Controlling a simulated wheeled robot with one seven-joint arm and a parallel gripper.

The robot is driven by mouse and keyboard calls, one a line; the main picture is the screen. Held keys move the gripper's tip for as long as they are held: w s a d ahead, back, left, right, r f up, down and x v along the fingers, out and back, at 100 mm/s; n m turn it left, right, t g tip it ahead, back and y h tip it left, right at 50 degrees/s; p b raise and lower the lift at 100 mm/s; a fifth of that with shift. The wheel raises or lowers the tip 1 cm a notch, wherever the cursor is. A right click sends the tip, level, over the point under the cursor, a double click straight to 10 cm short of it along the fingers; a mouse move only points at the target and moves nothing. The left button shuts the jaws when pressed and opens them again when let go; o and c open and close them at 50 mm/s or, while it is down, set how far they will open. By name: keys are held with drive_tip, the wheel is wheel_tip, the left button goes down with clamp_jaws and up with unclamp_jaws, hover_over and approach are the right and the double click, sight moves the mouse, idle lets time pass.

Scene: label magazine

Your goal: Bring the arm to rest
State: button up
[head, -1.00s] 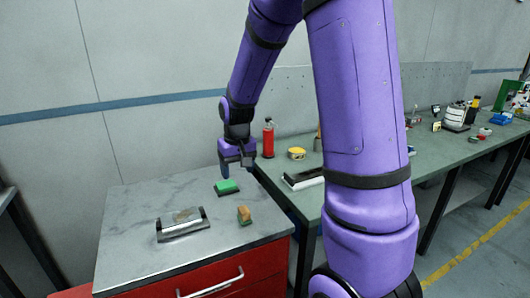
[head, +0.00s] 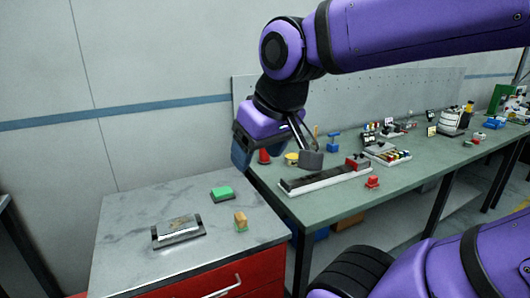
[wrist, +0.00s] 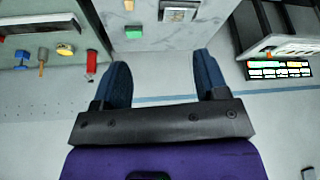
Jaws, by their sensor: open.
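My gripper (head: 275,155) is raised in the air near the corner between the grey-topped red cabinet and the green bench. In the wrist view my gripper (wrist: 163,75) shows two blue fingers spread wide apart with nothing between them. My purple arm reaches in from the right in the head view. No object is touched by the fingers as far as I can see.
The green bench (head: 350,190) holds a long dark magazine (head: 325,180), a red piece (head: 373,182) and several other items.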

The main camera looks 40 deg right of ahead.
drive_tip(key=shift+s+a+r, duration=0.1)
drive_tip(key=shift+s+a, duration=0.05)
drive_tip(key=shift+s, duration=0.9)
drive_tip(key=shift+w, duration=0.15)
drive_tip(key=shift+c, duration=0.3)
drive_tip(key=m+g, duration=0.3)
drive_tip(key=g, duration=0.2)
hover_over(240, 216)
drive_tip(key=f, duration=2.7)
drive_tip(key=shift+s+f, duration=0.25)
drive_tip(key=shift+f, duration=0.15)
drive_tip(key=shift+w+f, duration=0.15)
drive_tip(key=shift+f, duration=2.4)
drive_tip(key=shift+w+f, duration=0.1)
drive_tip(key=shift+f, duration=2.4)
